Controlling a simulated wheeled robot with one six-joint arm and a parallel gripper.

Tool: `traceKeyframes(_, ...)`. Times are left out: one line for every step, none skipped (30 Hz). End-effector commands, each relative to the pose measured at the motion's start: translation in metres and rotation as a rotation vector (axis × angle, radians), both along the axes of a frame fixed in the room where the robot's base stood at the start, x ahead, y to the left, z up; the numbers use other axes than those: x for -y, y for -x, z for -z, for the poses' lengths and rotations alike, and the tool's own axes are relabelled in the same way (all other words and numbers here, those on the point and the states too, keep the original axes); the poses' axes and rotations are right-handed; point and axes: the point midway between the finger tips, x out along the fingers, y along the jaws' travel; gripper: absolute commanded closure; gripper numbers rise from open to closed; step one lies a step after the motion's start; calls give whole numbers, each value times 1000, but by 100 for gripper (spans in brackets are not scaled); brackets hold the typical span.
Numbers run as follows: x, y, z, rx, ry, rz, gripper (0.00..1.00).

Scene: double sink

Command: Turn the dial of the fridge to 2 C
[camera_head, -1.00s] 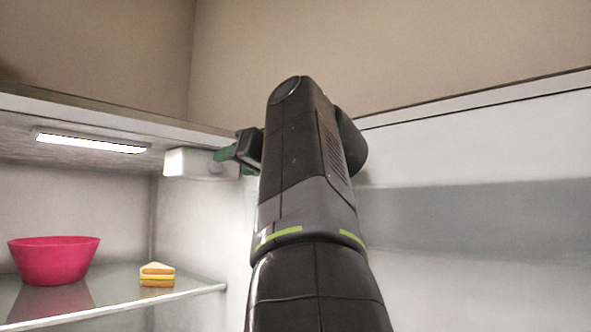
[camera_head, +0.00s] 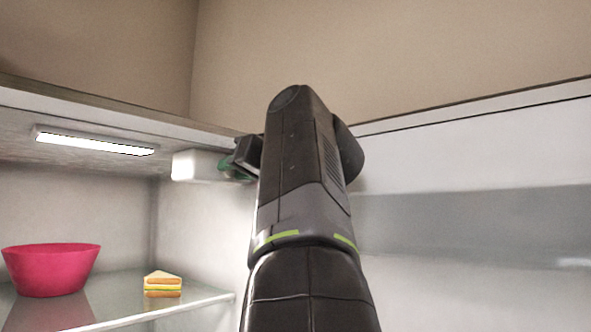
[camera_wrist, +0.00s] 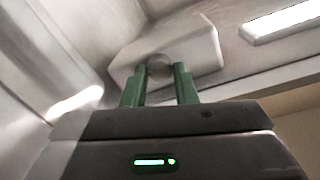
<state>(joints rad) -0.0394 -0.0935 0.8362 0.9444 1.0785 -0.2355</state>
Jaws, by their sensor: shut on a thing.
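The dial (camera_wrist: 160,66) is a small round grey knob on a white control box (camera_wrist: 200,48) in the wrist view. In the head view, the white control box (camera_head: 197,166) is fixed under the fridge ceiling in the corner. My gripper (camera_wrist: 160,72) has its two green fingers on either side of the dial and is shut on it. In the head view my gripper (camera_head: 232,167) reaches the box from the right, partly behind my arm. No temperature marks on the dial can be read.
A pink bowl (camera_head: 50,270) and a sandwich (camera_head: 162,284) stand on the glass shelf (camera_head: 205,299) below left. A lit lamp (camera_head: 95,140) is on the ceiling. The open white door (camera_head: 480,215) lies to the right of my arm.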

Motion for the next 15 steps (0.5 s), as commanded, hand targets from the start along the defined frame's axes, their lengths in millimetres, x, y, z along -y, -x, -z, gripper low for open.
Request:
traceKeyframes(0,0,-2,-20,-14,0,97)
traceKeyframes(0,0,-3,-35,-26,0,97)
traceKeyframes(0,0,-3,-53,-40,0,97)
traceKeyframes(0,0,-3,-64,-50,0,97)
traceKeyframes(0,0,-2,-75,-58,0,97)
traceKeyframes(0,0,-2,-85,-66,-1,97)
traceKeyframes(0,0,-2,-89,-70,-1,97)
traceKeyframes(0,0,-1,-91,-72,-1,97)
traceKeyframes(0,0,-1,-92,-73,-1,97)
traceKeyframes(0,0,-1,-91,-72,-1,97)
traceKeyframes(0,0,-1,-91,-72,-1,97)
traceKeyframes(0,0,-1,-91,-72,-1,97)
traceKeyframes(0,0,-1,-91,-73,0,97)
traceKeyframes(0,0,-1,-90,-72,0,97)
traceKeyframes(0,0,-1,-90,-72,0,72)
